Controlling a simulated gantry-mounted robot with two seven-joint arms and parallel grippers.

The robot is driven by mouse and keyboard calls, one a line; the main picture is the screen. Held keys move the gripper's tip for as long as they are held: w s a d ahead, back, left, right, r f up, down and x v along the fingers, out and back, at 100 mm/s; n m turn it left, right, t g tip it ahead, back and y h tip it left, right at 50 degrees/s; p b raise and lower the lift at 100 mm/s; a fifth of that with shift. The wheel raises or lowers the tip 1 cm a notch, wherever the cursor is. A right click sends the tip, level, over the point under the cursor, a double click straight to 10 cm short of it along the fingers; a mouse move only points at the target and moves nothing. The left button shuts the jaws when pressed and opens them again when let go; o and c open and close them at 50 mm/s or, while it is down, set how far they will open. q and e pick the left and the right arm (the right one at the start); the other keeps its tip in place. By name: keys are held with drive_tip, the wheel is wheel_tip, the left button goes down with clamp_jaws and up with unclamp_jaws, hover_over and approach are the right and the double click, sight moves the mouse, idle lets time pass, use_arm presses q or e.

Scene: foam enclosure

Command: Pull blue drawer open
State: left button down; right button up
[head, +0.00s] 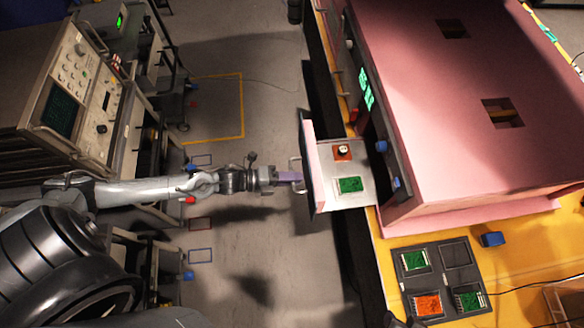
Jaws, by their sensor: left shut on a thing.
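A drawer (345,186) stands pulled out to the left from the pink foam enclosure (440,110). Its tray is pale grey, and its front is pink with a dark outer face; I see no clear blue on it. An orange board (342,153) and a green board (350,185) lie in the tray. A thin metal handle (294,163) sticks out from the drawer front. My left gripper (293,177) reaches in from the left and is shut on this handle; its fingertips partly hide it. My right gripper does not show.
A dark tray (439,250) with green and orange boards lies on the yellow table (535,240), near a blue block (492,239). Instrument racks (75,90) stand at the left. Open grey floor lies between racks and enclosure.

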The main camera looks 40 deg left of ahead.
use_arm(q)
drive_tip(key=c, duration=1.3)
unclamp_jaws()
drive_tip(key=shift+a, duration=0.1)
drive_tip(key=v, duration=1)
drive_tip(key=shift+s+a, duration=0.2)
drive_tip(key=shift+r, duration=0.1)
